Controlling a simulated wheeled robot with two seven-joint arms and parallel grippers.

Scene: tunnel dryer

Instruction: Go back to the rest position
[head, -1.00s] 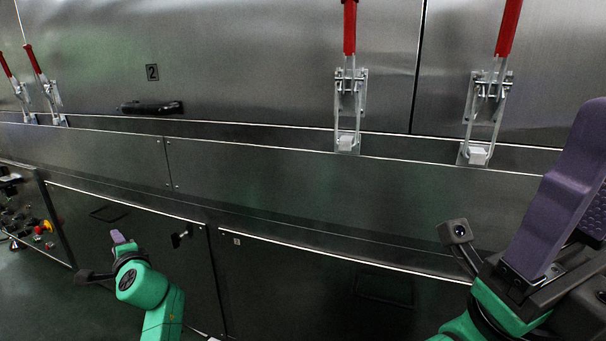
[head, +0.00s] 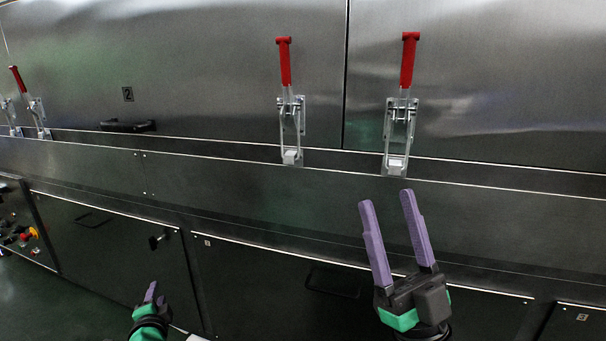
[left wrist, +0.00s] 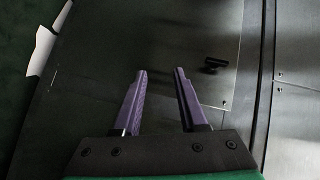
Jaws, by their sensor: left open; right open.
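My left gripper (head: 153,293) is low at the lower left of the head view, in front of the dark lower panels. In the left wrist view its two purple fingers (left wrist: 161,75) are apart with nothing between them. My right gripper (head: 384,198) is at the lower right of the head view, its purple fingers pointing up and spread, empty. It stands below the red-handled toggle clamps and appears clear of them.
The dryer's steel wall carries red-handled clamps, two near the middle (head: 290,104) (head: 400,104) and others at far left (head: 36,108). A black door handle (head: 127,126) sits under a "2" label. A control panel (head: 22,236) with an emergency stop is at left. Green floor shows at lower left.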

